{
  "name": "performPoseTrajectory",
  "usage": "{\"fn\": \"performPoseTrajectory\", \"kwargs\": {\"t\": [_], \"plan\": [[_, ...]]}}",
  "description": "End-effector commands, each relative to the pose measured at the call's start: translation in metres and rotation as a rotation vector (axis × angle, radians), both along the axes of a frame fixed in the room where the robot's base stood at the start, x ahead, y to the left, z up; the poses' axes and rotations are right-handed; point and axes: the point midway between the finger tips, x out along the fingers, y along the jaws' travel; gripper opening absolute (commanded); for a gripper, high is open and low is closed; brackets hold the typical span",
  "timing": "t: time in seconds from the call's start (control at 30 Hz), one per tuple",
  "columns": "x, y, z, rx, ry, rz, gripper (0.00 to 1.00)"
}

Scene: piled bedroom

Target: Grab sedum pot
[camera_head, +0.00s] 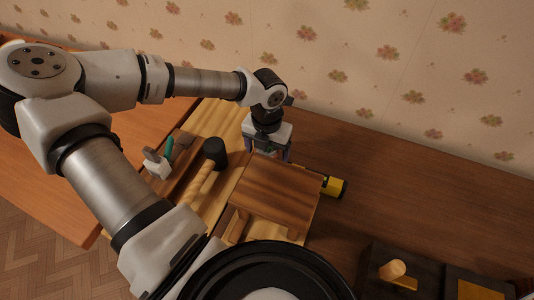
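I cannot make out a sedum pot in the head view. My gripper (268,152) points down at the back of the wooden table, close to the wall and just behind a brown wooden board. Its fingers show only in part, small and dark, below the pale gripper body. The space between them and the fingertips is hard to see, so I cannot tell whether they hold anything.
The brown board (275,190) lies in front of my gripper. A black-headed mallet (214,153) and a teal-handled tool (169,148) lie to the left. A yellow-and-black cylinder (334,187) lies right of the board. Dark boxes stand front right. The table's back right is clear.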

Motion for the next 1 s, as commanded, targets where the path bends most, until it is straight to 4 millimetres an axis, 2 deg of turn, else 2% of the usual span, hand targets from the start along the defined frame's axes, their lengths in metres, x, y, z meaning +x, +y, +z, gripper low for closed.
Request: {"fn": "performPoseTrajectory", "kwargs": {"t": [0.03,0.37,0.77,0.87,1.0], "plan": [[0.000,0.000,0.000,0.000,0.000,0.000,0.75],[0.000,0.000,0.000,0.000,0.000,0.000,0.32],[0.001,0.000,0.008,0.000,-0.001,0.002,0.30],[0.001,0.001,0.020,0.002,-0.004,0.003,0.30],[0.001,0.001,0.051,0.002,-0.006,0.004,0.30]]}}
